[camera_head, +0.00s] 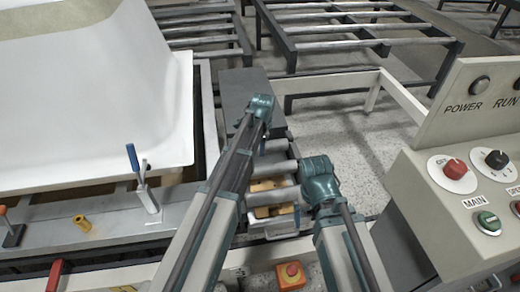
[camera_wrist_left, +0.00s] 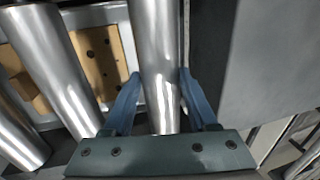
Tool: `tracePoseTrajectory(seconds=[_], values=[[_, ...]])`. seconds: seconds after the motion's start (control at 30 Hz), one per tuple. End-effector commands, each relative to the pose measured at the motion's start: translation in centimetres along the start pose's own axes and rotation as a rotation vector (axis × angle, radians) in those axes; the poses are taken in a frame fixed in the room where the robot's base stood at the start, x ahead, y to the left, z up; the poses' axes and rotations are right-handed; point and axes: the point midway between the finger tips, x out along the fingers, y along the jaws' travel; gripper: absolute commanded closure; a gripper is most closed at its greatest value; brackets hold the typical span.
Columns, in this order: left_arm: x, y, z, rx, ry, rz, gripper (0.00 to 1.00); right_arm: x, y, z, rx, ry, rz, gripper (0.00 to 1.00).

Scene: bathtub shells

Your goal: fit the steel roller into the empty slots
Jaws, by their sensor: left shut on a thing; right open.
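The steel roller (camera_wrist_left: 160,62) passes between the two blue fingers of my left gripper (camera_wrist_left: 163,103), which is shut on it. In the head view my left gripper (camera_head: 261,108) is over the far end of the roller frame, beside the dark grey plate (camera_head: 240,88); its fingertips are hidden there. Other steel rollers (camera_wrist_left: 52,65) lie to the left, roughly parallel and apart from the held one. The slots at the roller ends are hidden, so I cannot tell whether the held roller is seated. My right gripper (camera_head: 319,182) is open near the right ends of the rollers (camera_head: 272,196).
Brown wooden pieces (camera_wrist_left: 98,60) show below the rollers. A white tub shell (camera_head: 95,90) fills the left. The control panel (camera_head: 460,180) stands at the right. Floor right of the rollers is clear.

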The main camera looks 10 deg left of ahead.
Motion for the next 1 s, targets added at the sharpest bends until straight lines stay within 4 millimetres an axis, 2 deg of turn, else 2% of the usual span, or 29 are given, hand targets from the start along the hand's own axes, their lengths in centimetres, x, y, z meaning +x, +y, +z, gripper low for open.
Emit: tracePoseTrajectory(seconds=[0.3,0.33,0.5,0.83,1.0], values=[[0.2,0.0,0.0,0.000,0.000,0.000,1.00,0.2,0.0,0.0,0.000,0.000,0.001,0.05],[0.2,0.0,0.0,0.000,0.000,0.000,0.40,0.2,0.0,0.0,0.000,0.000,0.001,0.05],[0.1,0.0,0.0,0.000,0.000,0.000,0.12,0.1,0.0,0.0,0.000,0.000,0.001,0.05],[0.0,0.0,0.0,0.000,0.000,0.000,0.12,0.0,0.0,0.0,0.000,0.000,0.001,0.05],[-0.8,-0.1,0.0,0.000,0.000,0.000,0.12,-0.8,0.1,0.1,0.000,0.000,0.000,0.05]])
